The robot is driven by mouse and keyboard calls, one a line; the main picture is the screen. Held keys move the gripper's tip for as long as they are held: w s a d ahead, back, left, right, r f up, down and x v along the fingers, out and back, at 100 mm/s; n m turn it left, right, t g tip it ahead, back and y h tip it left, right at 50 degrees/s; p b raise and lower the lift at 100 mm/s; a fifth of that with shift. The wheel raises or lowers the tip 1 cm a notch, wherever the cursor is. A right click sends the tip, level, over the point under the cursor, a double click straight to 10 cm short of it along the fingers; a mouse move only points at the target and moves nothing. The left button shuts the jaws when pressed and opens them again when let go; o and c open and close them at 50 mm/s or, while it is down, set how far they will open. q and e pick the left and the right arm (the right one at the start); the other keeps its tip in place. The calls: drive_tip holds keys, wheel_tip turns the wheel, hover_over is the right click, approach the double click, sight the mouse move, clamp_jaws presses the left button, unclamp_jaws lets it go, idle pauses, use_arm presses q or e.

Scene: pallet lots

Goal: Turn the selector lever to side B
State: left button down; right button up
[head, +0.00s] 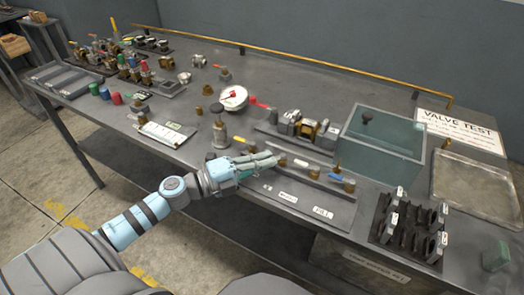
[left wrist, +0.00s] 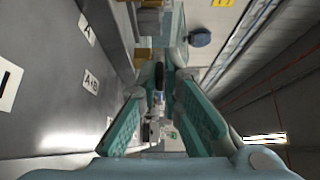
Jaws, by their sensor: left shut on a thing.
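My left gripper (head: 262,161) reaches over the near edge of the grey bench (head: 118,132), at the left end of a strip with white labels (head: 287,197). In the left wrist view its teal fingers (left wrist: 160,85) close on a small dark part, which I take to be the selector lever (left wrist: 159,76). The fingers hide most of it, and I cannot tell its exact angle. Label plates marked A (left wrist: 86,29) and A+B (left wrist: 92,82) show beside the fingers. In the head view the gripper covers the lever. My right gripper is not in view.
A white-handled valve (head: 301,163) and a blue-handled valve (head: 334,177) stand close to the right of the gripper. Behind are a round gauge (head: 233,97) and a glass box (head: 382,137). A black rack (head: 405,225) stands at the right front.

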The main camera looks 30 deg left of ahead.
sight(281, 159)
use_arm(q)
drive_tip(key=n+y+p, duration=0.1)
drive_tip(key=d+n+t+y+p, duration=0.1)
drive_tip(key=y+p, duration=0.1)
drive_tip(key=n+t+y+p, duration=0.1)
drive_tip(key=p, duration=0.1)
drive_tip(key=shift+s+d+r+y, duration=0.25)
drive_tip(key=shift+s+r+y, duration=0.05)
drive_tip(key=shift+s+y, duration=0.1)
drive_tip(key=shift+d+f+n+t+y+p, duration=0.1)
drive_tip(key=shift+d+n+t+y+p, duration=0.15)
drive_tip(key=shift+n+y+p, duration=0.3)
drive_tip(key=shift+d+f+n+t+y, duration=0.15)
drive_tip(key=shift+n+y, duration=0.25)
drive_tip(key=shift+y, duration=0.2)
drive_tip(key=shift+d+f+n+t+y, duration=0.1)
drive_tip(key=shift+n+y, duration=0.25)
drive_tip(key=shift+y, duration=0.2)
drive_tip(key=shift+d+n+y+b, duration=0.2)
drive_tip(key=shift+n+y, duration=0.2)
drive_tip(key=shift+y, duration=0.25)
drive_tip(key=shift+d+n+y+b, duration=0.15)
drive_tip(key=shift+n+y, duration=0.25)
drive_tip(key=shift+y, duration=0.25)
drive_tip(key=c, duration=2)
unclamp_jaws()
drive_tip(key=shift+c, duration=0.2)
